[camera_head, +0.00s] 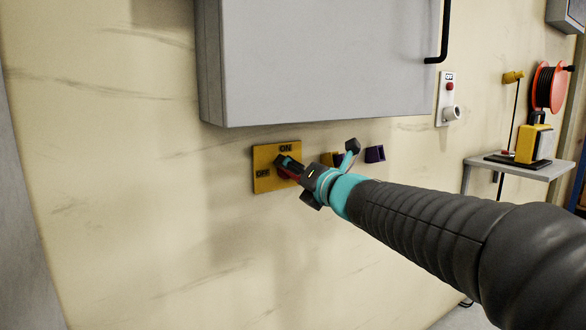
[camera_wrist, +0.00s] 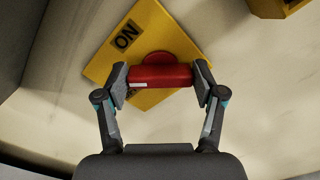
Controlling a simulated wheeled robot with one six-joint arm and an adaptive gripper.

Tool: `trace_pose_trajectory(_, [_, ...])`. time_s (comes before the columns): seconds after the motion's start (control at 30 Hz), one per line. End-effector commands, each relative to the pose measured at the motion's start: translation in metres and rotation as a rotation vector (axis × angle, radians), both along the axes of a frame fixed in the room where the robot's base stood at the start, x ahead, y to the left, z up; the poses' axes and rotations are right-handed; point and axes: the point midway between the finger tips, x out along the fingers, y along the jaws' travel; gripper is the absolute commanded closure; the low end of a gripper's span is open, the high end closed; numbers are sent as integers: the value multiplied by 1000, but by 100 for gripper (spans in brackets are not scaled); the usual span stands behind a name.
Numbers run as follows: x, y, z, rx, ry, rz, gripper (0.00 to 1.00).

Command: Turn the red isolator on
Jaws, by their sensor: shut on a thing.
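The red isolator handle (camera_wrist: 160,77) sits on a yellow plate (camera_wrist: 132,42) fixed to the wall. In the wrist view my gripper (camera_wrist: 161,82) is shut on the red handle, one finger at each end. In that view the handle lies crosswise and the ON label is at its upper left. The handle's exact angle against the labels is hard to tell.
A large grey cabinet (camera_head: 320,60) hangs just above the plate. Purple sockets (camera_head: 374,154) are on the wall to the right. Further right are a small switch box (camera_head: 447,98) and a shelf (camera_head: 520,166) with a yellow item. The wall left of the plate is bare.

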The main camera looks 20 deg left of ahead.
Motion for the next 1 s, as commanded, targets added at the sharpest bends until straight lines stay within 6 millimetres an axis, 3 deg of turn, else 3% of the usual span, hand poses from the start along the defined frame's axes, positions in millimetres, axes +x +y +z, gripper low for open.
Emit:
trace_pose_trajectory(0.6, [2,-2,0,371,434,-3,66])
trace_pose_trajectory(1.0, [2,-2,-2,520,609,-4,66])
